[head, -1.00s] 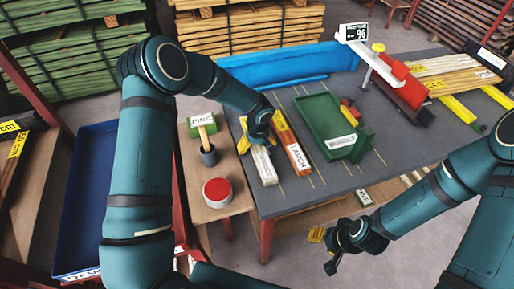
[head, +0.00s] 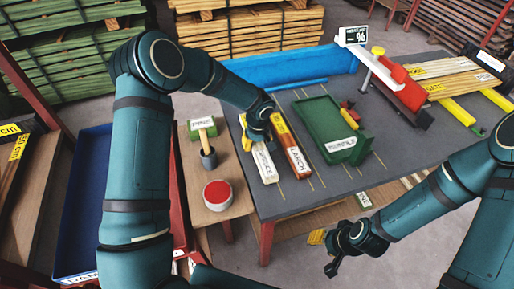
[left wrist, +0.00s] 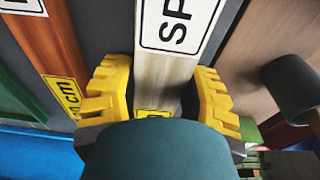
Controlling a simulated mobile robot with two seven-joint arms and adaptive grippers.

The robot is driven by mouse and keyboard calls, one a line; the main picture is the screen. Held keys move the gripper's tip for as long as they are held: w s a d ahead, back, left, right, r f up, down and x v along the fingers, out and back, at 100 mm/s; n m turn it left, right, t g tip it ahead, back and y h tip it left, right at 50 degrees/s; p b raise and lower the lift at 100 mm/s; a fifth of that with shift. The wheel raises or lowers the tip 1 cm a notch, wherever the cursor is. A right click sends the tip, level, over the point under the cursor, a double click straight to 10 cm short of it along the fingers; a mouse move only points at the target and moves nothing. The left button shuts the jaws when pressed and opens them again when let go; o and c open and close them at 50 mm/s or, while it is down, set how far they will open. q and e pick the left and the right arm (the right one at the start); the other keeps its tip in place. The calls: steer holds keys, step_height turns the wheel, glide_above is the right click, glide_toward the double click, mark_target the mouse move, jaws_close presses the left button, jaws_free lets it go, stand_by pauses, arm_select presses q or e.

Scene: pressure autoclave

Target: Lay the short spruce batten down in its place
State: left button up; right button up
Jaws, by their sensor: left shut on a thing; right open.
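The short spruce batten (head: 264,164) is a pale bar with a white SPRUCE label, over the near left part of the grey table. In the left wrist view the batten (left wrist: 165,75) runs between the yellow finger pads. My left gripper (left wrist: 160,98) is shut on it; in the head view my wrist covers its far part. I cannot tell whether the batten touches the tabletop. The reddish larch batten (head: 294,155) lies just right of it, roughly parallel and apart. My right gripper (head: 325,252) is open and empty, low in front of the table's near edge.
Thin pale lines mark the grey table (head: 360,182). A green tray (head: 318,118) stands right of the larch batten, a blue trough (head: 300,66) behind.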

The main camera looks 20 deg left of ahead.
arm_select(q)
step_height(320, 180, up, 7)
steer(key=shift+p, duration=0.35)
steer(key=s+f+m, duration=0.1)
steer(key=s+m, duration=0.5)
steer(key=s, duration=0.9)
steer(key=shift+a+f+m+h, duration=0.3)
steer(key=shift+m+h, duration=0.1)
steer(key=shift+w+d, duration=0.1)
